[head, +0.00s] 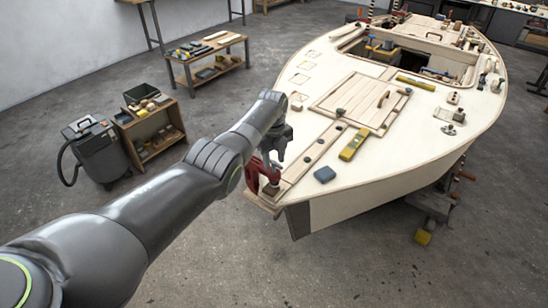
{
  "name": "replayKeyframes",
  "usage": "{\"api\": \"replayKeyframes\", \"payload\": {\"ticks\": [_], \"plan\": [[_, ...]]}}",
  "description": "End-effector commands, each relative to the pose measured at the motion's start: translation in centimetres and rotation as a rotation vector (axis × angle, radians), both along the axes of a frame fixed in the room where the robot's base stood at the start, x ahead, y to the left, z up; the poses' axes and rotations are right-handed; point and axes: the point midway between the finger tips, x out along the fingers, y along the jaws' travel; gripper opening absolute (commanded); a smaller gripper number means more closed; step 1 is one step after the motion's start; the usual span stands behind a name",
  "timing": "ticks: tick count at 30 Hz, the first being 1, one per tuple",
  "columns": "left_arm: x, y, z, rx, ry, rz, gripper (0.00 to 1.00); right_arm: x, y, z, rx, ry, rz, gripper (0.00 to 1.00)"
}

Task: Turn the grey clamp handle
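A red clamp (257,173) sits at the near left corner of the plywood hull (340,212), by the end of a wooden plank on the deck. My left arm reaches in from the lower left, and my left gripper (276,153) is right over the clamp, pointing down. The gripper and wrist cover the clamp's upper part, so I cannot make out the grey handle clearly. I cannot tell whether the fingers touch it or how far apart they are. My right gripper is not in view.
A grey wheeled machine (97,150) and a shelf box (150,128) stand at left. The floor before the hull is clear.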

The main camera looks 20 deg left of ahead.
Motion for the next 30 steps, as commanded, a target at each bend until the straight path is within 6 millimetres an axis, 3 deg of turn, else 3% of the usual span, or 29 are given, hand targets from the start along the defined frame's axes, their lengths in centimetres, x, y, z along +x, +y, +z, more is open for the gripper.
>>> {"api": "replayKeyframes", "payload": {"ticks": [8,11,24,30], "plan": [[0.1,0.0,1.6,-0.001,-0.003,0.000,0.39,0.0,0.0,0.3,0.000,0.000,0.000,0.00],[0.1,0.1,3.3,-0.001,-0.003,-0.001,0.39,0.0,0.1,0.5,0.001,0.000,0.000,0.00],[0.3,0.4,13.5,0.001,-0.004,0.000,0.39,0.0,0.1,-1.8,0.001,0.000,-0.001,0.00],[0.2,0.5,16.4,0.000,-0.001,0.001,0.39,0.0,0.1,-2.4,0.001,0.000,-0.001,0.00]]}}
